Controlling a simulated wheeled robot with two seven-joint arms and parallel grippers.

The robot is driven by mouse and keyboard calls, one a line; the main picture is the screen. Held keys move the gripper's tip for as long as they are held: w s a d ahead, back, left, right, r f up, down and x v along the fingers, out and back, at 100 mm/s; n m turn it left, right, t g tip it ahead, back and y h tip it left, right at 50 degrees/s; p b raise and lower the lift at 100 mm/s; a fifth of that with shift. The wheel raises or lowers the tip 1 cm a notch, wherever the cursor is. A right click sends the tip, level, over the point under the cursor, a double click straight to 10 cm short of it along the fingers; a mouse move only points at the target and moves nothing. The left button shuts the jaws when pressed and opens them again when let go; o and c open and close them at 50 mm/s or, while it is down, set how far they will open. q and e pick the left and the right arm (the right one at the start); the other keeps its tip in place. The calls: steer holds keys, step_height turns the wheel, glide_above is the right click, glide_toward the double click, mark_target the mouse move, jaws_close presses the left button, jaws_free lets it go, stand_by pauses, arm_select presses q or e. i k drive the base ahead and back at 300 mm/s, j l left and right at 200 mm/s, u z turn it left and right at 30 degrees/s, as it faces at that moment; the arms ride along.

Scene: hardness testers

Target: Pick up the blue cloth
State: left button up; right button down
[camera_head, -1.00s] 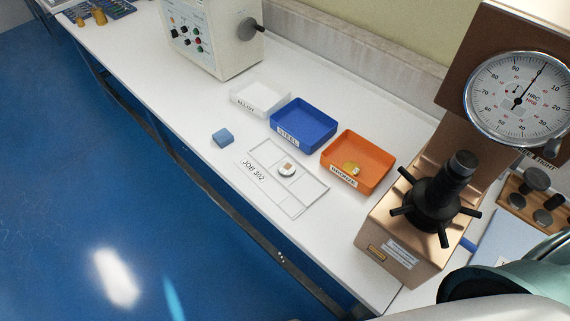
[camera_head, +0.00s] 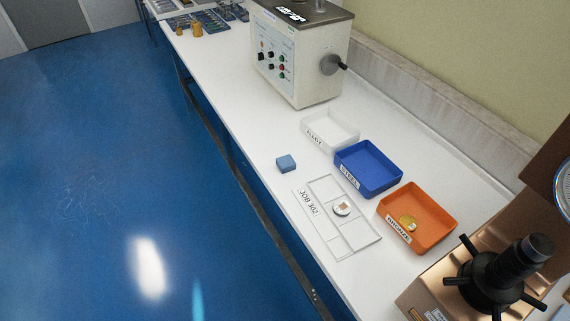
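The blue cloth (camera_head: 286,163) is a small folded light-blue block. It lies on the white bench near its front edge, left of the white tray and the blue tray, and just beyond the JOB 302 sheet. Nothing touches it. Neither of my grippers shows in the head view now.
A white tray (camera_head: 343,142), a blue STEEL tray (camera_head: 352,182) and an orange BRONZE tray (camera_head: 443,213) stand in a row. The JOB 302 sheet (camera_head: 324,229) holds a round sample (camera_head: 341,209). A cream machine (camera_head: 318,72) stands behind; a bronze-coloured tester (camera_head: 437,285) is at lower right.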

mark_target(286, 163)
steer(key=j+z, duration=0.4)
steer(key=j, duration=2.95)
steer(key=i+j, duration=0.05)
